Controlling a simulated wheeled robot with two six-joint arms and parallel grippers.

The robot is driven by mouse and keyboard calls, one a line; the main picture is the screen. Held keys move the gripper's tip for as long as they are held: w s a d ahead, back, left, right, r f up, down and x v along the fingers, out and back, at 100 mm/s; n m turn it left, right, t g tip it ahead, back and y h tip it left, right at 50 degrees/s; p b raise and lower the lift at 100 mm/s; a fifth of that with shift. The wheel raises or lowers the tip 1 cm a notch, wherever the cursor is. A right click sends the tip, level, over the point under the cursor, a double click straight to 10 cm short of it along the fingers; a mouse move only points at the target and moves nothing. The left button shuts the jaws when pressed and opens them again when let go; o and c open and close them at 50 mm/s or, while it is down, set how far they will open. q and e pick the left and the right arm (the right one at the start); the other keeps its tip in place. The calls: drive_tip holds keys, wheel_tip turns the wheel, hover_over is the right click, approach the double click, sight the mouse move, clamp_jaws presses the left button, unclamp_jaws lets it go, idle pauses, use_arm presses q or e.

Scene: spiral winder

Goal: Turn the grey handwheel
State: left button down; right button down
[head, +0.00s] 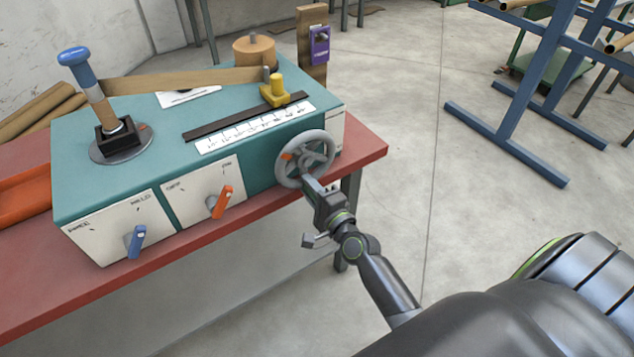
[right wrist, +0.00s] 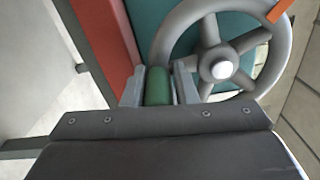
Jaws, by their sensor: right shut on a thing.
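The grey handwheel (head: 331,150) is on the right end of the teal machine (head: 262,177), with spokes and an orange mark (head: 287,156) on the left of its rim. In the right wrist view the wheel's pale hub (right wrist: 221,69) and spokes show, with the orange mark at the upper right. My right gripper (head: 308,183) is at the wheel's lower rim. In the right wrist view its fingers (right wrist: 158,88) are shut on a short green grip (right wrist: 157,86) at the rim. The fingers partly hide that grip. My left gripper is not in view.
The machine stands on a red bench (head: 370,148). Its front has a blue lever (head: 136,240) and an orange lever (head: 221,202). A yellow block (head: 274,92) sits by a scale (head: 255,127) on top. A blue rack (head: 520,130) stands at the right; the floor between is clear.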

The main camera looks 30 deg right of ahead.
drive_tip(key=shift+s+a+r+m+p, duration=0.15)
drive_tip(key=shift+a+m+p, duration=0.35)
drive_tip(key=shift+m, duration=0.55)
drive_tip(key=shift+a+r+m+p, duration=0.15)
drive_tip(key=shift+a+m+p, duration=0.15)
drive_tip(key=shift+a+m, duration=0.6)
drive_tip(key=shift+s+a+r+m+p, duration=0.15)
drive_tip(key=shift+a+m+p, duration=0.25)
drive_tip(key=shift+m, duration=0.85)
drive_tip(key=c, duration=1.3)
unclamp_jaws()
drive_tip(key=shift+a, duration=0.1)
drive_tip(key=shift+o, duration=0.3)
drive_tip(key=shift+w+r, duration=0.1)
drive_tip(key=shift+r, duration=0.15)
